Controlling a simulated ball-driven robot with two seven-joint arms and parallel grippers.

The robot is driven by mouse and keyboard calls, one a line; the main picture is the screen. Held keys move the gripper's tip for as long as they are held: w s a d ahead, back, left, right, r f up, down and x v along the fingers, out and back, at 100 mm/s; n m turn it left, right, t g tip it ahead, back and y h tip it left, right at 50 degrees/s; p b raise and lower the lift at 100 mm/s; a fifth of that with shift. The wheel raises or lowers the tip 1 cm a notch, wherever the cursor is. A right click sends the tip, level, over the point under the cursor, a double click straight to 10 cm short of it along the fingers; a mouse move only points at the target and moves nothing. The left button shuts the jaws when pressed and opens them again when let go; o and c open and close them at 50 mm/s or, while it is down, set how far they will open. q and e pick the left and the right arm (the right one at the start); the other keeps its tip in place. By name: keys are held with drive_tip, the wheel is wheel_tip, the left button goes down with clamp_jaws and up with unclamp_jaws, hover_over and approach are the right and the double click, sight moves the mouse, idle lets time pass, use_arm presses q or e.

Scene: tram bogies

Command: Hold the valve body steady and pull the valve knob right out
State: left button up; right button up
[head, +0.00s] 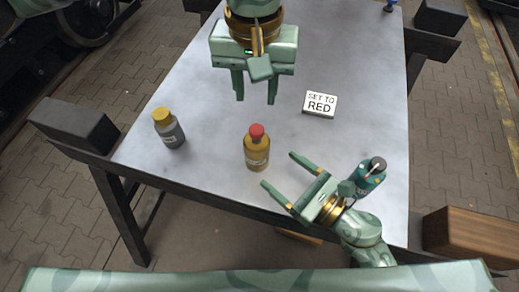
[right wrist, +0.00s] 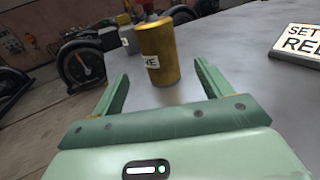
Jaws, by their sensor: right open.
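The ochre valve body (head: 257,154) stands upright near the table's front edge, with a red knob (head: 256,131) on top.
A grey cylinder with a yellow cap (head: 172,131) stands at the left. A teal bottle with a dark cap (head: 369,179) stands right beside my right wrist. A white sign reading "SET TO RED" (head: 320,104) sits behind right. The table (head: 200,80) is otherwise mostly clear.

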drive_tip(key=x, duration=0.8)
drive_tip(key=shift+w+a, duration=0.1)
drive_tip(key=shift+w, duration=0.05)
drive_tip(key=c, duration=1.1)
use_arm(q)
drive_tip(key=shift+o, duration=1.8)
drive_tip(key=shift+f, duration=0.25)
drive_tip(key=n+g+h, duration=0.2)
drive_tip(key=n+g, duration=0.2)
drive_tip(key=n, duration=0.2)
approach(256, 128)
drive_tip(key=x, duration=0.8)
drive_tip(key=shift+f, duration=0.2)
